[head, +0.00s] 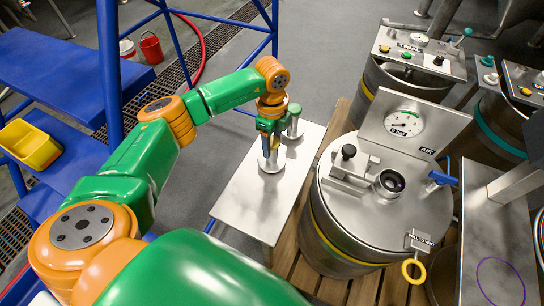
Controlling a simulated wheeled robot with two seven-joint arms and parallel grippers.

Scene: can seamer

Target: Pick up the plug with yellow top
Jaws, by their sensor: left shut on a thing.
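My left gripper (268,137) points down over the metal side table and is shut on a metal plug (271,162). The plug has a round, wide base and stands upright on or just above the table; I cannot tell if it touches. Its top is mostly hidden between the fingers, with only a small yellowish patch showing there. A second metal plug with a green top (294,113) stands just to the right of the gripper, close to it. My right gripper is not in view.
The side table (245,205) is bare towards the front. Right of it stands a steel vessel (375,220) with a gauge, a round port, a blue valve handle and a yellow ring. A blue frame with a yellow bin (30,145) is at the left.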

